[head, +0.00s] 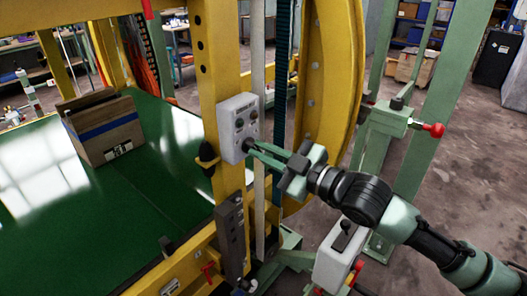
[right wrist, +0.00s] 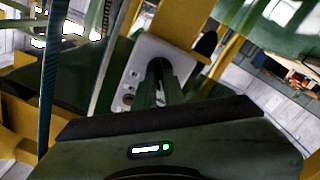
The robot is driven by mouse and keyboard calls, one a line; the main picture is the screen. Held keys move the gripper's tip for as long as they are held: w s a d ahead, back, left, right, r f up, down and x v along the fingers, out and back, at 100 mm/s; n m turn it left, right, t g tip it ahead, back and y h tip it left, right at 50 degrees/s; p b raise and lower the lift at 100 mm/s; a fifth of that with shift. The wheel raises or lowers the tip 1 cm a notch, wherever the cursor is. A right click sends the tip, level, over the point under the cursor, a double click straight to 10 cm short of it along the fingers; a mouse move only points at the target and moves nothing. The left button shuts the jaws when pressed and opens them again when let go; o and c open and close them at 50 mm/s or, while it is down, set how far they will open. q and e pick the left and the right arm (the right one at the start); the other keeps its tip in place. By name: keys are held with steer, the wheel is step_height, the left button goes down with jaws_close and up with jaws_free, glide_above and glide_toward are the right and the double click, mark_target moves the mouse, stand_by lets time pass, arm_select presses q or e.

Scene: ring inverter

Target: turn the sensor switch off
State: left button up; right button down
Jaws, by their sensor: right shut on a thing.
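A light grey control box (head: 238,116) with several small dark knobs and buttons is fixed to the yellow upright post. My right gripper (head: 251,146) reaches in from the right, its fingertips at the lower right of the box face. It is shut on a dark switch knob (right wrist: 157,66) there, which I take to be the sensor switch. The right wrist view shows the fingers (right wrist: 160,84) closed together over the knob, in front of the box's face (right wrist: 143,58). The fingers hide most of the knob, so its setting and the labels cannot be read. My left gripper is not in view.
A yellow ring frame (head: 330,80) stands behind my right gripper. A cardboard box (head: 108,128) sits on the green conveyor surface (head: 95,215) at left. A second white box with a black lever (head: 340,245) is below my arm. Open floor lies at right.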

steer(key=shift+n, duration=0.6)
steer(key=c, duration=1.5)
jaws_free()
steer(key=b+v, duration=0.2)
steer(key=v, duration=0.6)
steer(key=shift+a, duration=0.1)
